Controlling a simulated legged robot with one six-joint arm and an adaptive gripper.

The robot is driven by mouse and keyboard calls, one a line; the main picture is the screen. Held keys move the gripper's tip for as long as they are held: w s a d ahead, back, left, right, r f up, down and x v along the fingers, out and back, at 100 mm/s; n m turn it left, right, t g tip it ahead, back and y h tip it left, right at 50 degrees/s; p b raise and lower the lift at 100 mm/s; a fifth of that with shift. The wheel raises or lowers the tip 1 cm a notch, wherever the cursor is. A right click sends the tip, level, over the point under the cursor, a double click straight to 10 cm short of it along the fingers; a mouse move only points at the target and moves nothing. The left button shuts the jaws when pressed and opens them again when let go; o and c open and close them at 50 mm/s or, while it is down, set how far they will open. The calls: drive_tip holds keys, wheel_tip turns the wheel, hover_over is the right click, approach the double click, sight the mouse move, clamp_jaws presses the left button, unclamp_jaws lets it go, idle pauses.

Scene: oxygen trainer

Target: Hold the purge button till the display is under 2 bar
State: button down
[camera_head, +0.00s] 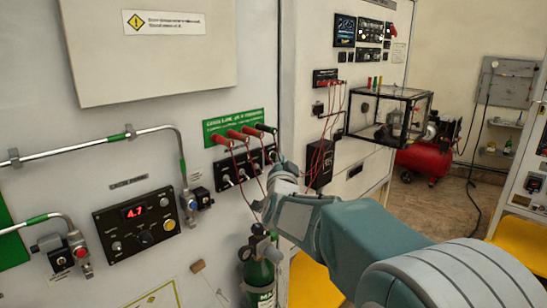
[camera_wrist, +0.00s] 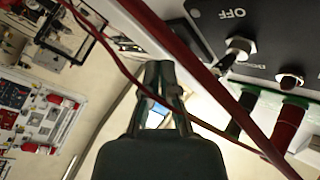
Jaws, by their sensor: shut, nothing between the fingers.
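The red digital display (camera_head: 133,211) in the head view reads about 4.7. It sits on a black control panel (camera_head: 117,245) at the lower left. A yellow button (camera_head: 169,225) is at that panel's right side, with several knobs beside it; I cannot read which control is the purge button. My gripper (camera_wrist: 158,75) is shut and empty in the wrist view, with its fingertips together. In the head view my arm reaches in from the lower right and ends close to the black switch panel, well right of the display. The fingertips are hard to make out there.
The black switch panel (camera_head: 246,165) has toggles, with red handles (camera_head: 238,135) above it and thin red cables hanging. In the wrist view a red cable (camera_wrist: 180,45) crosses near my fingers, beside a toggle (camera_wrist: 238,47) marked OFF. A green cylinder (camera_head: 260,275) stands below my arm.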

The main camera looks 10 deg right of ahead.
drive_tip(key=shift+w+a, duration=0.15)
drive_tip(key=shift+w+a, duration=0.2)
drive_tip(key=shift+w, duration=0.1)
idle(0.8)
idle(1.7)
drive_tip(key=shift+s+d, duration=0.45)
drive_tip(key=shift+s, duration=0.2)
drive_tip(key=shift+d, duration=0.1)
drive_tip(key=s+d, duration=0.1)
drive_tip(key=s, duration=0.1)
drive_tip(key=s+d, duration=0.1)
drive_tip(key=s, duration=0.1)
drive_tip(key=shift+d, duration=0.4)
